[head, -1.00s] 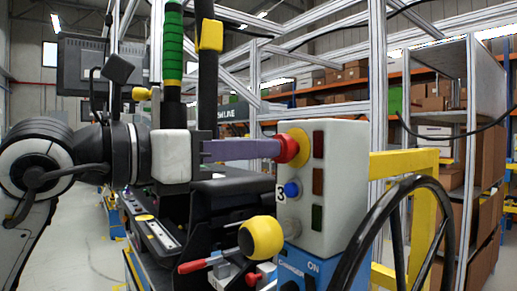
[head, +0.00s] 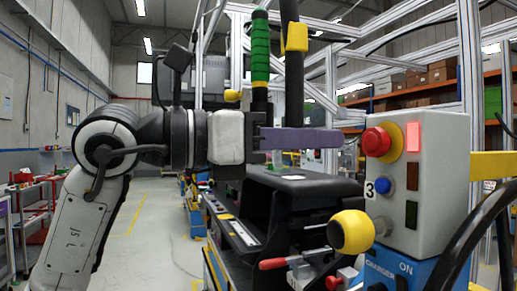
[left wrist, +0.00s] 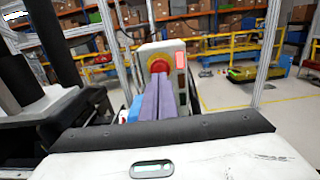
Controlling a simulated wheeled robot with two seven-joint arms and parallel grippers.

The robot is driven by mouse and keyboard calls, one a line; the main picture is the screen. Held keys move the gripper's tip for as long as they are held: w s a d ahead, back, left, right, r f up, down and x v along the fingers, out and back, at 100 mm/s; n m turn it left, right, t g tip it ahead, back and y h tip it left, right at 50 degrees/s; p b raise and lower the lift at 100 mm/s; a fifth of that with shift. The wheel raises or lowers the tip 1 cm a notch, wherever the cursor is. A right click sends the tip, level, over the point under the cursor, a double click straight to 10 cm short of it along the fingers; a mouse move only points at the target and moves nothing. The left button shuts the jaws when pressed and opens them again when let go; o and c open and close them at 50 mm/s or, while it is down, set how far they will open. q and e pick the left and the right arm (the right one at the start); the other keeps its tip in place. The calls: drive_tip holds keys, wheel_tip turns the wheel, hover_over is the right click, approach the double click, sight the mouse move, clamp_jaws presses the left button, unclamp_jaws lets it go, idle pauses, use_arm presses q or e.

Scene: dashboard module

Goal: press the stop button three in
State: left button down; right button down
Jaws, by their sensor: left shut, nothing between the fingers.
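The red stop button (head: 376,141) sits on a yellow disc on the front of a pale grey control box (head: 440,197) at the right. Below it is a blue button (head: 383,184) beside a label marked 3. A small lamp (head: 413,137) beside the stop button glows red; two lamps below are dark. My left gripper (head: 338,139) has its purple fingers shut and empty, pointing at the stop button with a small gap in the head view. In the left wrist view the fingers (left wrist: 160,100) point at the red button (left wrist: 159,65), partly covering the box. My right gripper is not in view.
A yellow ball knob (head: 350,232) and a red-handled clamp (head: 278,263) stand below the fingers. A black wheel rim (head: 475,230) is at the lower right. A green-gripped post (head: 260,50) rises behind my gripper. The floor at left is open.

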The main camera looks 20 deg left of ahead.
use_arm(q)
drive_tip(key=b+v, duration=0.1)
drive_tip(key=v, duration=0.7)
drive_tip(key=shift+a, duration=0.2)
drive_tip(key=shift+s+f, duration=0.1)
drive_tip(key=shift+s, duration=0.05)
